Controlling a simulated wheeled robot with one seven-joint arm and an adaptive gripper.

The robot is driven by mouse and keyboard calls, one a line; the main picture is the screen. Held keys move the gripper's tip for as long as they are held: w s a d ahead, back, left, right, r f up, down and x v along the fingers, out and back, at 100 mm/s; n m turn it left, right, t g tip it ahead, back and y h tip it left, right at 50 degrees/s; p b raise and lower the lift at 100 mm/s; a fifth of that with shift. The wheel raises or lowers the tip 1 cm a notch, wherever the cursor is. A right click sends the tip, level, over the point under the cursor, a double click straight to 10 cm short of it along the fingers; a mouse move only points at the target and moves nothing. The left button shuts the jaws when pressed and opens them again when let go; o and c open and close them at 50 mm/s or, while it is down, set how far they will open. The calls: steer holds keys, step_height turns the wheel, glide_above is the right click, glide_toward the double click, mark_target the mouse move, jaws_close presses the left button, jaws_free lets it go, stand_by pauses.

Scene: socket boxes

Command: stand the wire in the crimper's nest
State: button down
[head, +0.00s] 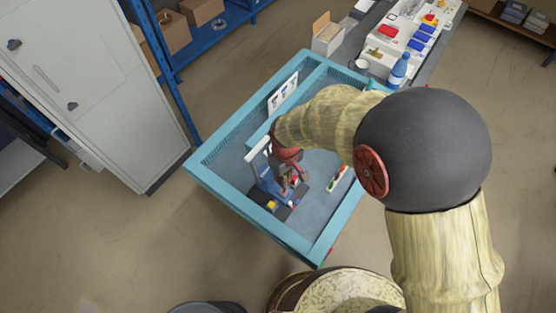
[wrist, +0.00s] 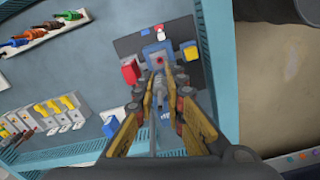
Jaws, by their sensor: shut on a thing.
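The crimper appears to be the blue device with a pale lever (head: 258,150) on a dark base plate inside the blue-rimmed tray in the head view. In the wrist view its blue body (wrist: 150,52) stands just beyond my fingertips, with a small red spot on it. My gripper (head: 288,178) is over the crimper; in the wrist view its fingers (wrist: 160,92) close in on a thin grey wire (wrist: 154,135). The wire runs lengthwise between the fingers toward the crimper. Its far tip and the nest are too small and partly covered, so I cannot tell whether they touch.
A red block (wrist: 130,72) and a blue block (wrist: 110,126) stand beside the crimper. A rack of coloured pieces (wrist: 35,38) and several grey-and-yellow blocks (wrist: 45,116) lie left. The tray's raised blue rim (head: 235,199) surrounds the work area.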

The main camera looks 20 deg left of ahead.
steer(key=shift+w+f, duration=0.1)
steer(key=shift+f, duration=0.2)
step_height(320, 180, down, 5)
steer(key=b, duration=0.4)
steer(key=shift+a+r, duration=0.1)
steer(key=shift+r, duration=0.05)
steer(key=shift+f, duration=0.3)
stand_by(0.5)
steer(key=c, duration=2.5)
jaws_free()
jaws_close()
